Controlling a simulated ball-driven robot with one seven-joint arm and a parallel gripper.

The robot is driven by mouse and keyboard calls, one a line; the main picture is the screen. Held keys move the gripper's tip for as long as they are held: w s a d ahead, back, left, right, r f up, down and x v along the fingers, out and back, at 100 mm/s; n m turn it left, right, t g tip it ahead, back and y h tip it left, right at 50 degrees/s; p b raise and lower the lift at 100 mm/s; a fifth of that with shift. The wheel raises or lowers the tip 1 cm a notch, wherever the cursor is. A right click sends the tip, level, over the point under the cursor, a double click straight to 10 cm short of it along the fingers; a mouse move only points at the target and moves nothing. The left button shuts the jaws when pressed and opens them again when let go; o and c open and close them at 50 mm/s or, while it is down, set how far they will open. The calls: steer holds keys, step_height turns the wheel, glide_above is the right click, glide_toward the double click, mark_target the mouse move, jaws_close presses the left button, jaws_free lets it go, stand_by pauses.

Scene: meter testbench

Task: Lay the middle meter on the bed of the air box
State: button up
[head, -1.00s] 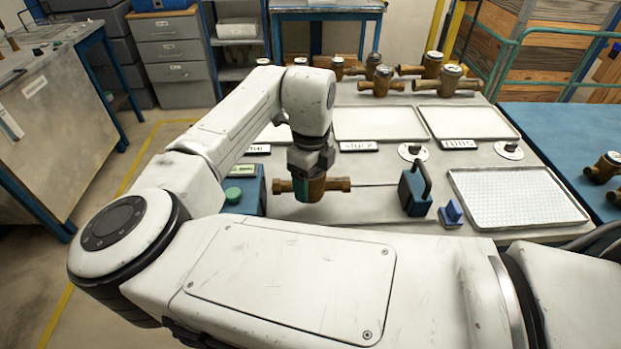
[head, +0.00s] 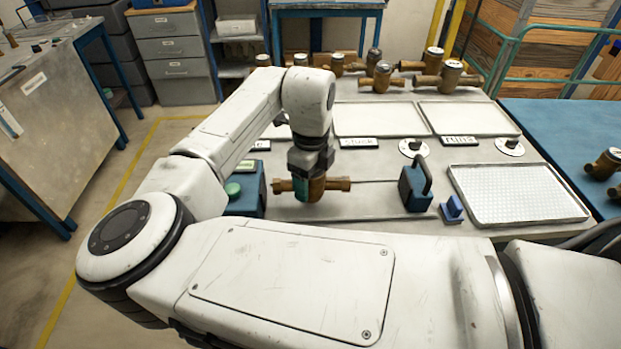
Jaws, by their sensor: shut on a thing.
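My gripper (head: 311,166) points down over the bench and is shut on a brass meter (head: 338,184). The meter lies level, its pipe ends pointing left and right, with a green patch on its body. It is low over the bench top; I cannot tell whether it touches anything beneath. A blue box with a green button (head: 245,190) stands just left of the meter, partly hidden by my arm; it may be part of the air box. A thin rod runs right from the meter's level toward a dark blue block with a handle (head: 416,187). The bed itself is not clearly visible.
Several other brass meters (head: 382,78) stand along the bench's back. White trays (head: 380,119) with label plates lie before them. A white gridded tray (head: 518,194) is at right, beside a small blue block (head: 452,209). More meters sit on the blue table (head: 560,140).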

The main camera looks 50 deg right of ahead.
steer(key=shift+f+b, duration=0.35)
steer(key=shift+f, duration=0.5)
steer(key=o, duration=1.7)
steer(key=shift+o, duration=0.5)
steer(key=shift+r+p, duration=2.9)
steer(key=shift+r, duration=0.6)
